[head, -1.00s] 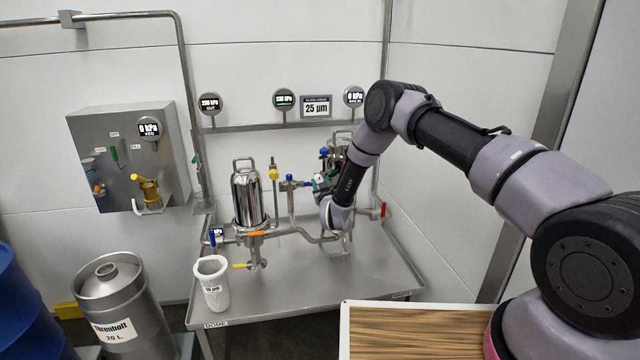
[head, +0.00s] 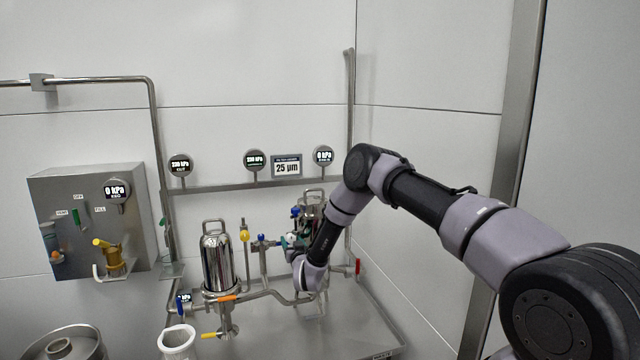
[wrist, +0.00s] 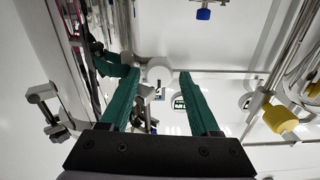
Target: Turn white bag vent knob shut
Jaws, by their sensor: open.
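A small white round knob (wrist: 159,70), which looks like the bag vent knob, shows in the wrist view between the tips of my green fingers. My gripper (wrist: 157,76) is open, one finger on each side of the knob, with gaps visible. I cannot tell whether the tips reach its depth. In the head view my gripper (head: 290,241) is at the right-hand steel filter housing (head: 313,203), which my wrist partly covers. The white knob cannot be made out there.
A blue knob (wrist: 203,14) and a yellow knob (wrist: 280,118) are near in the wrist view. A shiny housing (head: 217,262) stands left on the steel table (head: 350,318), with a red handle (head: 357,268) at right. The table's front right is clear.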

